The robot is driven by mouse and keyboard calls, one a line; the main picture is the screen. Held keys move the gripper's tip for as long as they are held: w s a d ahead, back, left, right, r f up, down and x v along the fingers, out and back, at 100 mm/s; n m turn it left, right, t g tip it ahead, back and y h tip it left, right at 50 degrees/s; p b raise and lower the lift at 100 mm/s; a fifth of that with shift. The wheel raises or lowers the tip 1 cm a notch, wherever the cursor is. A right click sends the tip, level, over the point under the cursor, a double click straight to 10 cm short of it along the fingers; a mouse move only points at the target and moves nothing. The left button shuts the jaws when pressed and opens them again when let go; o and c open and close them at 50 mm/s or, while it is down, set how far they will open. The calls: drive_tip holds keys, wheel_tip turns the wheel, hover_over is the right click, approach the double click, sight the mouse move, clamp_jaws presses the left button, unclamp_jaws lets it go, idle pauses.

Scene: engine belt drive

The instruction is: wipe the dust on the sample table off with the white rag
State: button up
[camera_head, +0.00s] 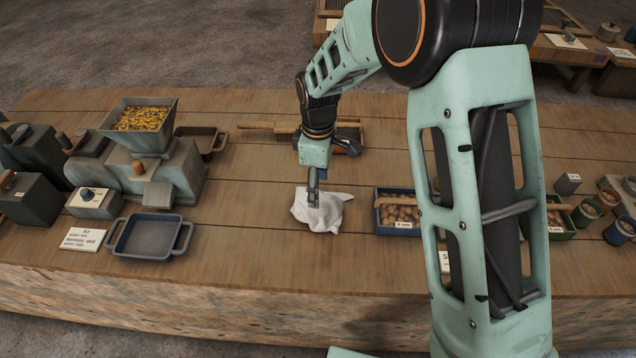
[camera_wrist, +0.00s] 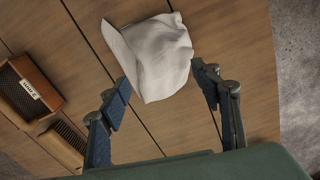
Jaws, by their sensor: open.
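The white rag (camera_head: 328,212) lies crumpled on the wooden sample table (camera_head: 270,255), near its middle. My gripper (camera_head: 313,200) is over the rag, pointing down. In the wrist view the rag (camera_wrist: 150,52) shows ahead of my open gripper (camera_wrist: 160,92), largely beyond the fingertips, with its near edge between them. The fingers stand apart on its two sides, and nothing is held. I cannot tell whether a fingertip touches the rag. No dust can be made out on the table. My arm hides part of the table on the right.
A grinder with a yellow-filled hopper (camera_head: 141,118) and a blue tray (camera_head: 148,238) stand to the left. A blue box of brown lumps (camera_head: 398,214) stands right of the rag. A wooden-handled tool (camera_head: 262,127) lies behind. The table in front of the rag looks clear.

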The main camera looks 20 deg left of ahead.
wheel_tip(320, 180, down, 2)
drive_tip(key=shift+f+b, duration=0.2)
drive_tip(key=shift+b, duration=0.5)
drive_tip(key=c, duration=0.3)
drive_tip(key=c, duration=1.3)
drive_tip(key=shift+f, duration=0.1)
